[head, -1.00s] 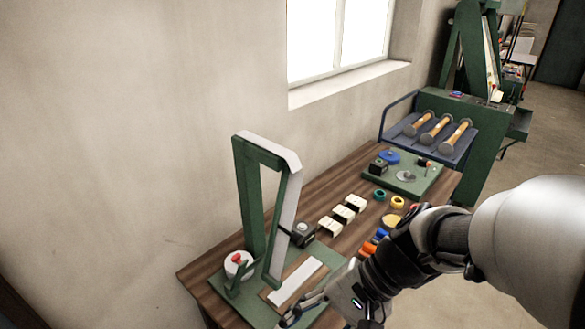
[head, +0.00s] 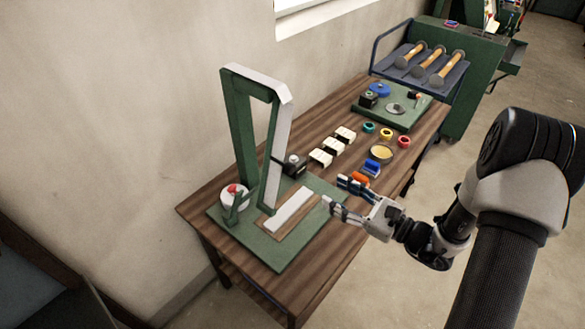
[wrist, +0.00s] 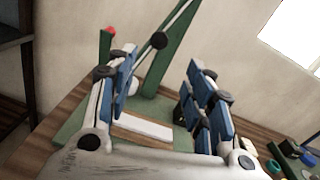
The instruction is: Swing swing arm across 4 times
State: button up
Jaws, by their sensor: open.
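The swing arm appears to be the tall green frame with a pale grey edge (head: 277,140), standing upright on a green base plate (head: 277,255) on the wooden table. A white strip (head: 293,211) lies on the base in front of it. My gripper (head: 336,192) is open and empty at the right edge of the base, apart from the frame.
On the wooden table (head: 300,285) several white blocks (head: 333,147), coloured rings (head: 386,134) and a yellow dish (head: 382,153) lie behind my gripper. A second green board (head: 395,108) and a blue rack with hammers (head: 425,65) stand farther back. A wall runs along the left.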

aim_at(293, 170)
jog(key=b+x, duration=0.1)
jog(key=x, duration=1.4)
jog(key=shift+a, duration=0.15)
jog(key=shift+c, duration=0.2)
grip_shut()
